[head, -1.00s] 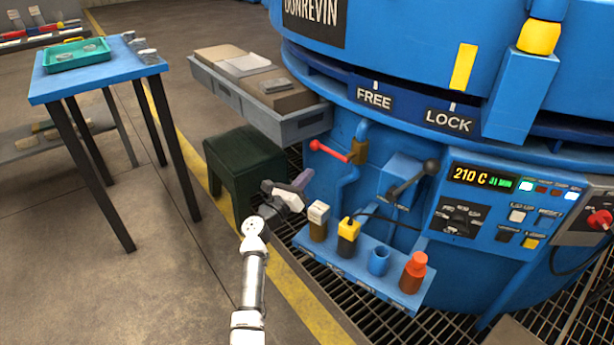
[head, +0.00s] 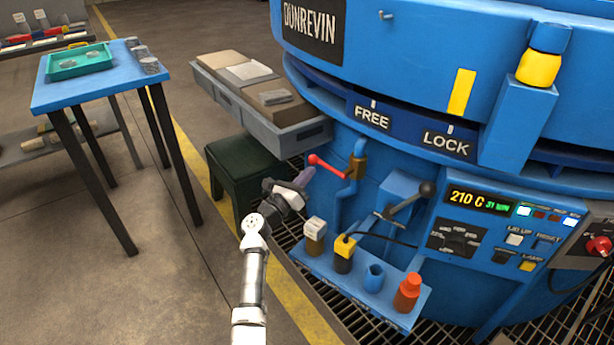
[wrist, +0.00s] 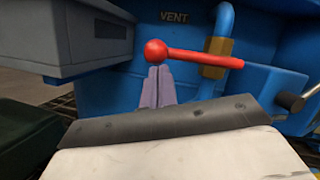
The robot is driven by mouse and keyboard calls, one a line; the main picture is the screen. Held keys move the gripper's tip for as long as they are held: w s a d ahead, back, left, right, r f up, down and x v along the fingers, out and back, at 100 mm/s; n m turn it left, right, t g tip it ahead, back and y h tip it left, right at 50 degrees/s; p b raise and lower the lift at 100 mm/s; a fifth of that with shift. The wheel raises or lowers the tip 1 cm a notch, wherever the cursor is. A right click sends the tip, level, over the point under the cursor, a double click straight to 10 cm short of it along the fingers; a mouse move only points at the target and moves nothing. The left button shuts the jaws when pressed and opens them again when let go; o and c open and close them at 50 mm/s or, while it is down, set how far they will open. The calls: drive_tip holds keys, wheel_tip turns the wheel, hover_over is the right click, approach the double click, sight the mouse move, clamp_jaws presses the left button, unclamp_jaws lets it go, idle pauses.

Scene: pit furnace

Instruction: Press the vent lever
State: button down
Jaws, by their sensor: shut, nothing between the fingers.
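The vent lever is a red bar with a red ball end (head: 314,159). It lies across a blue pipe with a brass valve body (head: 357,168) on the furnace's side. In the wrist view the red ball of the vent lever (wrist: 156,52) is directly past my fingertips, under a "VENT" label (wrist: 174,17). My gripper (head: 306,175) is shut and empty, with its purple fingers together. In the wrist view the fingers (wrist: 157,72) point up to the ball's underside; I cannot tell whether they touch it.
A grey drawer tray (head: 290,128) juts out above left of the lever. A dark green stool (head: 240,160) stands left of my gripper. A blue shelf (head: 335,283) with several containers is below right. A black-knobbed lever (head: 427,189) is to the right.

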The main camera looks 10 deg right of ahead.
sight(313, 159)
drive_tip(key=shift+b, duration=0.3)
drive_tip(key=shift+w+r+m+b, duration=0.1)
drive_tip(key=shift+r+m+b, duration=0.15)
drive_tip(key=shift+m+b, duration=0.2)
drive_tip(key=shift+a, duration=0.1)
drive_tip(key=r+m+g+h+b, duration=0.1)
drive_tip(key=m+b, duration=0.2)
drive_tip(key=b, duration=0.1)
drive_tip(key=shift+w+r+b, duration=0.1)
drive_tip(key=shift+r+b, duration=0.05)
drive_tip(key=shift+b, duration=0.2)
drive_tip(key=r+m+g+b, duration=0.1)
drive_tip(key=m+b, duration=0.1)
drive_tip(key=b, duration=0.1)
drive_tip(key=shift+r+m+h, duration=0.15)
drive_tip(key=shift+m+h, duration=0.1)
drive_tip(key=shift+h, duration=0.05)
drive_tip(key=s+d+r+m+g+b, duration=0.1)
drive_tip(key=s+r+m+g+b, duration=0.2)
drive_tip(key=m+b, duration=0.4)
drive_tip(key=s+d+r+m+g+b, duration=0.2)
drive_tip(key=r+m+b, duration=0.4)
drive_tip(key=m, duration=0.4)
drive_tip(key=shift+s+d+g+b, duration=0.3)
drive_tip(key=shift+s+g+b, duration=0.3)
drive_tip(key=shift+b, duration=0.2)
